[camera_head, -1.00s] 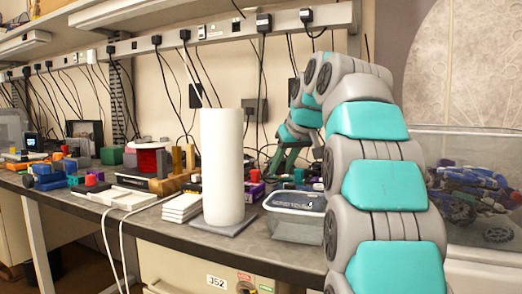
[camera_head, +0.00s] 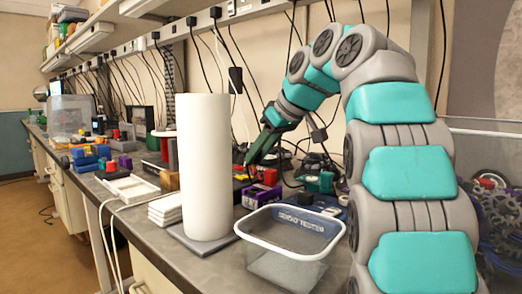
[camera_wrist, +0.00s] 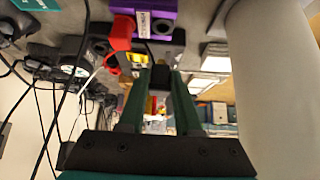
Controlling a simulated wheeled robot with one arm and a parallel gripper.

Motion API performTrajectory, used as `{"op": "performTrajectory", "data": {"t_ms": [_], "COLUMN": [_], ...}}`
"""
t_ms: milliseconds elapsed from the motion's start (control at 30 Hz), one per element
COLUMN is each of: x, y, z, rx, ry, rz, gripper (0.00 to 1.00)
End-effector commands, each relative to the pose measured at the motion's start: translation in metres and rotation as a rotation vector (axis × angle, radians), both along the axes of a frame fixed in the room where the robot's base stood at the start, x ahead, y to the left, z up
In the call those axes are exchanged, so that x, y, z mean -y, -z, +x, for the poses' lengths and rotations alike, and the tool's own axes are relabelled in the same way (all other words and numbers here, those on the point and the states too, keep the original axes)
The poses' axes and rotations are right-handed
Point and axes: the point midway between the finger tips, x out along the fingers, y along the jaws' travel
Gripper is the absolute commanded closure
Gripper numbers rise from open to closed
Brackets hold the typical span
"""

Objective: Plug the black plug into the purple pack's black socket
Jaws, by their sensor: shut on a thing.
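The purple pack (camera_head: 262,195) sits on the bench right of the white roll, with a red piece (camera_head: 270,177) at its top. In the wrist view the purple pack (camera_wrist: 142,6) is at the top edge, with the red piece (camera_wrist: 120,36) beside it. My gripper (camera_head: 258,160) is over the bench, a little above and behind the pack. In the wrist view my gripper (camera_wrist: 158,82) is shut on a small black block, which looks like the black plug (camera_wrist: 160,76). The plug is apart from the pack.
A tall white roll (camera_head: 205,165) stands close left of the pack. A clear bin (camera_head: 285,268) with a white rim is in front. Black cables (camera_head: 255,85) hang behind my gripper. Blocks and a white tray (camera_head: 130,188) lie farther left.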

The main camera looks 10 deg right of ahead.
Motion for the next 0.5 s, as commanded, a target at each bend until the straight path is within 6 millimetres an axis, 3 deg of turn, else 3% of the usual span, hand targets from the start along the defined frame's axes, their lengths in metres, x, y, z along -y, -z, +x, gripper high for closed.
{"op": "performTrajectory", "data": {"t_ms": [500], "x": [0.001], "y": [0.038], "z": [0.0], "rx": [0.001], "ry": [0.006], "rz": [0.0], "gripper": [1.0]}}
